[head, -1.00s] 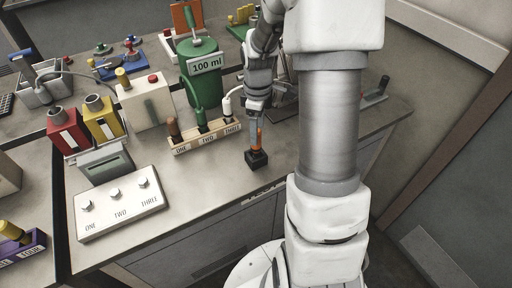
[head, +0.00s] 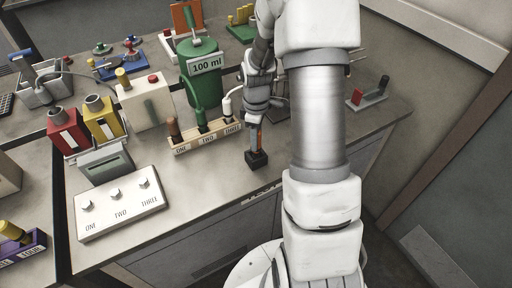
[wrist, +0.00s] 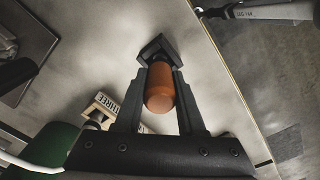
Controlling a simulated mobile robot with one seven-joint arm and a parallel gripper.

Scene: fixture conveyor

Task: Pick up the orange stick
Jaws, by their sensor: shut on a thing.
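The orange stick (wrist: 160,88) shows in the wrist view between the two fingers of my gripper (wrist: 160,97), which is shut on it. Its far end is at a small black square base (wrist: 155,46). In the head view, only a thin strip of the orange stick (head: 260,136) shows beside my gripper (head: 256,132), above the black base (head: 257,159). The stick looks upright near the counter's front edge. I cannot tell whether the base touches the counter.
A wooden rack (head: 183,147) labelled ONE, TWO, THREE stands just left of my gripper, with a green 100 ml container (head: 203,85) behind it. A white panel with knobs (head: 118,208) lies to the left. The counter (head: 215,185) in front of the rack is clear.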

